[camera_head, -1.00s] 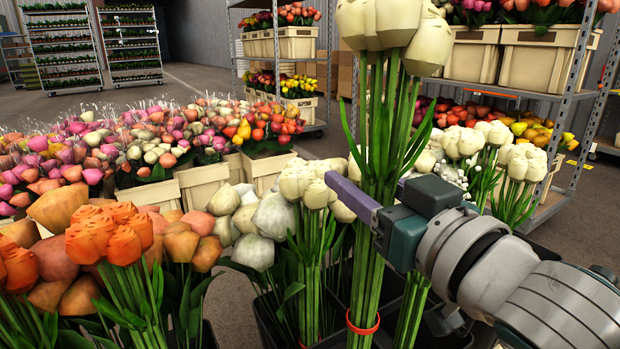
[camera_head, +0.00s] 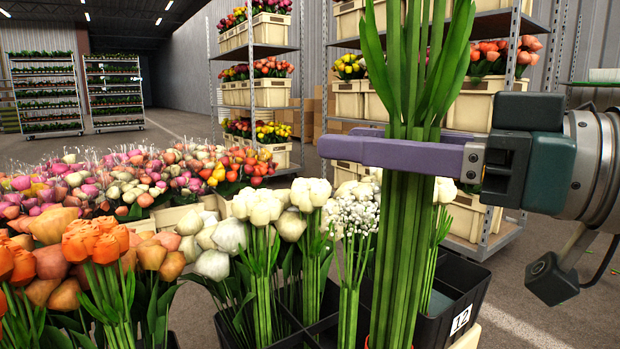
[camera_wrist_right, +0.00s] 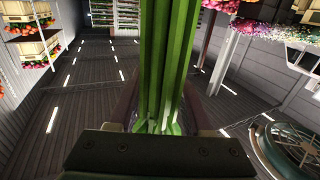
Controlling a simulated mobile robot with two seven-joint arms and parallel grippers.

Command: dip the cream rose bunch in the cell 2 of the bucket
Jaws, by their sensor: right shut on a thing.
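My right gripper (camera_head: 335,149) is shut around the green stems of a tall bunch (camera_head: 405,230). In the head view the bunch is upright and its blooms are cut off by the top edge; they looked cream a second ago. The stems also fill the middle of the right wrist view (camera_wrist_right: 168,60). The black bucket (camera_head: 466,283) with a label 12 stands below and behind the stems, with dividers between its cells. The stem ends are below the picture, so I cannot tell whether they are in a cell. My left gripper is not in view.
Cream bunches (camera_head: 262,207) and a small white-flowered bunch (camera_head: 352,215) stand in the bucket area. Shelves with flower crates (camera_head: 265,30) stand behind. Floor is open at the right.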

